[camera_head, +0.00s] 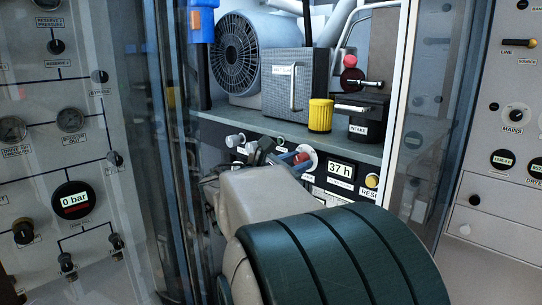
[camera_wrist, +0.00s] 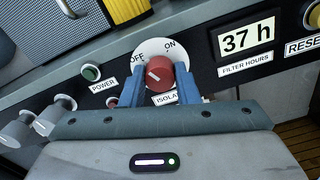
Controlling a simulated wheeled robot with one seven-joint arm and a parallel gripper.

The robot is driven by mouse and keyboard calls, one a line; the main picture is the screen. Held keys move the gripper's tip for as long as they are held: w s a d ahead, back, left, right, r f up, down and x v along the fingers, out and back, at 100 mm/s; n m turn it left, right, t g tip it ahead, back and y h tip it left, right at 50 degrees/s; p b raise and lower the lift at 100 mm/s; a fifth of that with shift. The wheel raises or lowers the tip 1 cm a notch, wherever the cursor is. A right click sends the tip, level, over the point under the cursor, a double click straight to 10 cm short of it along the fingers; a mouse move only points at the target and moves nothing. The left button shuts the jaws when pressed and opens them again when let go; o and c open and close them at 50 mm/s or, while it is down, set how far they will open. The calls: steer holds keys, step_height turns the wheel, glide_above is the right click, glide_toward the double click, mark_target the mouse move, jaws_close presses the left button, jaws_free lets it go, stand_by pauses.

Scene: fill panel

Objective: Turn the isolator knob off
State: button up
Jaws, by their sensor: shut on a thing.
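The isolator knob (camera_wrist: 160,71) is red and sits on a round white plate (camera_wrist: 148,47) marked OFF at left and ON at upper right. A white mark shows on the left part of its face, nearer OFF than ON. My gripper (camera_wrist: 161,84) has its two blue fingers on either side of the knob, shut on it. The "ISOLA..." label (camera_wrist: 166,98) below the knob is partly covered.
A green POWER button (camera_wrist: 91,72) is left of the knob. The 37 h display (camera_wrist: 247,37) and yellow RESET button (camera_head: 371,181) are right. A yellow cylinder (camera_head: 320,115) stands on the shelf above. A glass door edge (camera_head: 403,100) rises at right.

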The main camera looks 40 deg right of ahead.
steer(key=shift+n+p, duration=0.95)
steer(key=shift+n, duration=0.65)
steer(key=o, duration=1)
steer(key=shift+a, duration=0.15)
steer(key=a+b, duration=0.1)
steer(key=a, duration=0.8)
steer(key=s+a+b, duration=0.1)
steer(key=a, duration=0.3)
steer(key=shift+a+b, duration=0.35)
